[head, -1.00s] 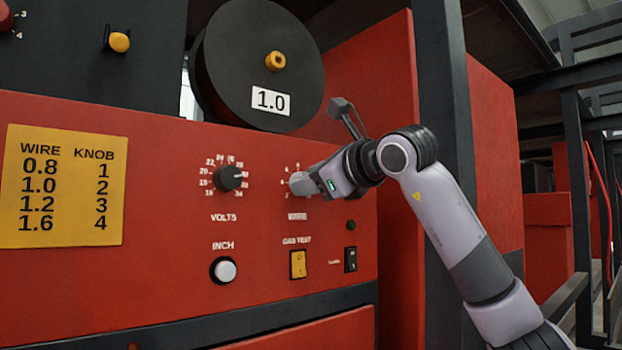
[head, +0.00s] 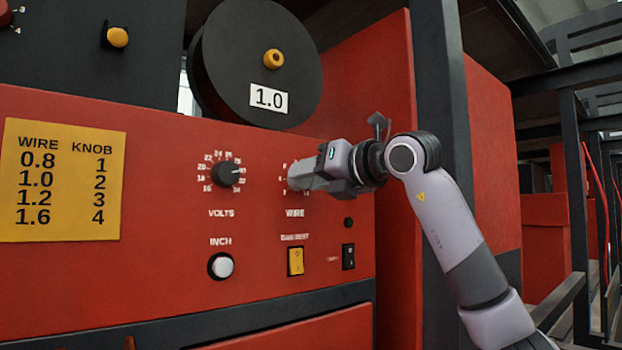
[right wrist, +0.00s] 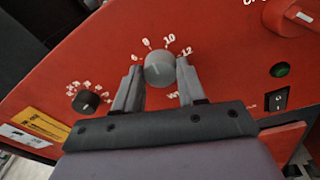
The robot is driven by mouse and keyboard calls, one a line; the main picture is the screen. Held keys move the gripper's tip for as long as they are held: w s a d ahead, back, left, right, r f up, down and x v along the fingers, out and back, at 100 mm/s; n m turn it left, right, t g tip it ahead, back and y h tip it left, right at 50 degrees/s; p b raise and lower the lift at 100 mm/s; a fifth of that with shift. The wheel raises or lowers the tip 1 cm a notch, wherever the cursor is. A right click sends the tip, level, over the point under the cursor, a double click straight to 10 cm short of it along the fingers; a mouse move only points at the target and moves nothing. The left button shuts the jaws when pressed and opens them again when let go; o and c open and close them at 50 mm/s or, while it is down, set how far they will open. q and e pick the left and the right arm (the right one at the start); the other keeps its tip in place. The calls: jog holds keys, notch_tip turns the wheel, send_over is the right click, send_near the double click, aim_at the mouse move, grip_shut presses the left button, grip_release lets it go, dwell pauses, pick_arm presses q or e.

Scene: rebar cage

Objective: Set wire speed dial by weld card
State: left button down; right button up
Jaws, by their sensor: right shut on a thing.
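The yellow weld card (head: 60,180) is at the left of the red panel and pairs wire 0.8, 1.0, 1.2, 1.6 with knob 1, 2, 3, 4. The black wire spool (head: 235,65) above bears a white label reading 1.0 (head: 268,99). The grey wire speed dial (right wrist: 160,69) shows in the right wrist view, with printed numbers around its upper side. I cannot tell its pointer setting. My right gripper (head: 296,177) is shut on this dial, one finger on each side, and hides most of it in the head view. My left gripper is out of view.
The black VOLTS dial (head: 229,174) is just left of my right gripper. Below are the white INCH button (head: 221,266), the yellow gas test switch (head: 295,261) and a black rocker switch (head: 348,256). A dark post (head: 445,150) stands behind my right arm.

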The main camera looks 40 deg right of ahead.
jog(key=m, duration=0.3)
jog(key=shift+f+b, duration=0.25)
jog(key=shift+b, duration=0.1)
jog(key=shift+m, duration=1.2)
jog(key=shift+m+b, duration=0.4)
jog(key=shift+m, duration=0.3)
jog(key=shift+t, duration=0.3)
jog(key=shift+y, duration=0.3)
jog(key=o, duration=1.1)
jog(key=shift+c, duration=0.2)
